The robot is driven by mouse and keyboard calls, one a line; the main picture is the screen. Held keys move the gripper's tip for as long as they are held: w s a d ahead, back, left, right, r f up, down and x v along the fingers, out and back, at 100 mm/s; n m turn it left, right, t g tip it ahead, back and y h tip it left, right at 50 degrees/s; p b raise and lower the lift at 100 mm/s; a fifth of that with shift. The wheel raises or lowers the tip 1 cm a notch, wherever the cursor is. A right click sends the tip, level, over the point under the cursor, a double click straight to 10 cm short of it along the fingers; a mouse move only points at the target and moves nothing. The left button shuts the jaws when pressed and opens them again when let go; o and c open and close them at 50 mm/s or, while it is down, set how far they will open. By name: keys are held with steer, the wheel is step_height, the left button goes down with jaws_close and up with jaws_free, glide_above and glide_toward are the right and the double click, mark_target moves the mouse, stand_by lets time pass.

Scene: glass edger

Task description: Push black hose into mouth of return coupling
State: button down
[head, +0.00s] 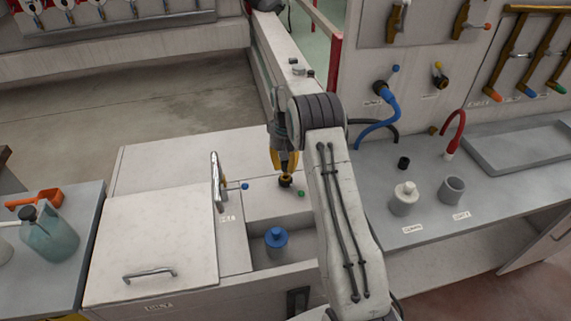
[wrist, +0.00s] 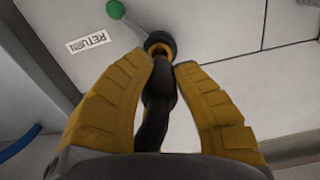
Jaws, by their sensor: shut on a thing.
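My gripper (head: 285,158) points down over the white cabinet top. In the wrist view its two yellow fingers (wrist: 172,75) are shut on the black hose (wrist: 156,112). The return coupling (wrist: 161,43), a dark fitting with a brass-coloured ring, lies just beyond the fingertips, by the RETURN label (wrist: 87,41) and a green ball knob (wrist: 116,9). The hose's end meets the coupling's mouth in this view; I cannot tell whether it is inside. In the head view the coupling (head: 286,182) sits directly below my fingertips, and the held hose is mostly hidden.

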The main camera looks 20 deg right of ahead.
mark_target(285, 175)
steer(key=shift+f+b, duration=1.3)
steer(key=shift+f, duration=0.55)
stand_by(0.4)
steer(key=c, duration=1)
jaws_free()
steer(key=shift+c, duration=0.2)
step_height(285, 175, up, 12)
steer(key=shift+f, duration=0.2)
steer(key=shift+r, duration=0.25)
